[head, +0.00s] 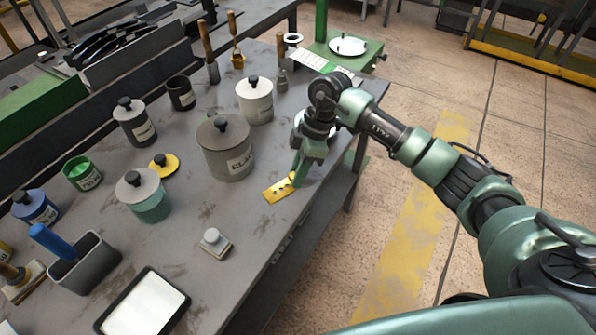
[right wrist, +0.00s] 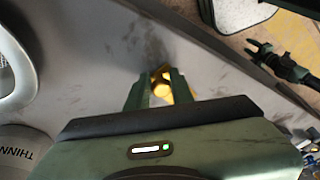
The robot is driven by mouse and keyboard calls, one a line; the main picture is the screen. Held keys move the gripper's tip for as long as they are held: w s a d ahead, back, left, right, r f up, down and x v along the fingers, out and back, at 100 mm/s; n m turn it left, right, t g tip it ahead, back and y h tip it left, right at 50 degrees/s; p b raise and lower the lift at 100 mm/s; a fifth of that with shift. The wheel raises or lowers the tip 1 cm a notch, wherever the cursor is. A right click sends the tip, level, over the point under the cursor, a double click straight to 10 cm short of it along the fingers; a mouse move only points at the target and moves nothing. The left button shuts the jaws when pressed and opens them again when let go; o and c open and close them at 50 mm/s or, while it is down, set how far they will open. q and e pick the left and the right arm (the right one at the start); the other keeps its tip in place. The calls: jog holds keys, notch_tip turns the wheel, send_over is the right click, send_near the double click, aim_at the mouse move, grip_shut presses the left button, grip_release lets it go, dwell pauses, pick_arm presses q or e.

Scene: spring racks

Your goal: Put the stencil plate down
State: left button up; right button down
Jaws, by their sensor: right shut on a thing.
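The stencil plate (head: 277,191) is a small yellow plate with dark holes, close to the front edge of the workbench (head: 185,245).
A large grey lidded can (head: 226,160) stands left of the plate, with a white can (head: 255,108) behind. A small block with a round knob (head: 214,242) and a white-topped tray (head: 145,306) lie nearer. Bare bench lies between the block and the plate.

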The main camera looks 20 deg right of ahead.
jog(key=c, duration=1.2)
grip_release()
jog(key=shift+f, duration=0.1)
jog(key=shift+c, duration=0.2)
jog(key=b+v, duration=0.1)
jog(key=v, duration=1.1)
